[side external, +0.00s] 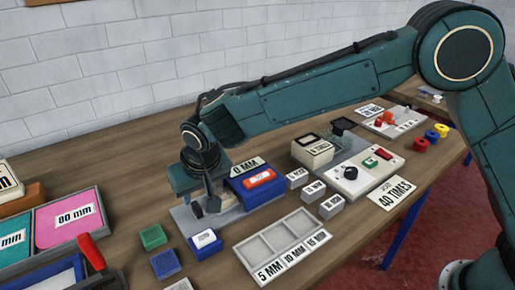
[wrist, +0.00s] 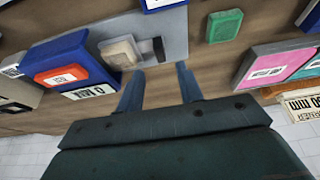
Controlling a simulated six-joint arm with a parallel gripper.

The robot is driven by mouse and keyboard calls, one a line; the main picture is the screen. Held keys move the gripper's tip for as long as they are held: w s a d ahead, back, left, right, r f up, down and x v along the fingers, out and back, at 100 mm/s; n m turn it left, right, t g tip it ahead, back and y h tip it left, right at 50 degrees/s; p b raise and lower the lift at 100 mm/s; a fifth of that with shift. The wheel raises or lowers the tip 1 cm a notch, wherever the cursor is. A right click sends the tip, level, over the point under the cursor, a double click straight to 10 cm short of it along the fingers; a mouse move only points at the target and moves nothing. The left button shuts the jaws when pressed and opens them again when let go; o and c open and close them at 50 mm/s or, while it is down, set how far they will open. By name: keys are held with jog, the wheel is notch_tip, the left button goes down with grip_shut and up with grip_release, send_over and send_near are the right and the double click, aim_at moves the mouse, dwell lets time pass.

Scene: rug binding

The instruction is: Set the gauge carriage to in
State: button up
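A blue block with a red labelled top (side external: 257,181) sits on a grey plate (side external: 185,222) in the side external view. In the wrist view the blue block (wrist: 70,62) stands at the upper left, with a beige block (wrist: 121,53) and a small black knob (wrist: 158,49) beside it. The beige block and knob look like the gauge carriage, but I cannot be sure. My gripper (side external: 207,203) is low over the plate, left of the blue block. In the wrist view its fingers (wrist: 160,72) are apart, with the knob just beyond the gap between their tips.
A "0 MM" card (side external: 247,166) lies behind the blue block. Green (side external: 152,236) and blue (side external: 165,264) blocks lie left of the plate. A tray marked 5, 10 and 15 MM (side external: 243,250) and several small white blocks are to the right. A red-handled tool (side external: 92,252) is at front left.

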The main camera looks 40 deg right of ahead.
aim_at(197, 206)
jog(key=x, duration=0.7)
jog(key=shift+w+f, duration=0.1)
grip_shut()
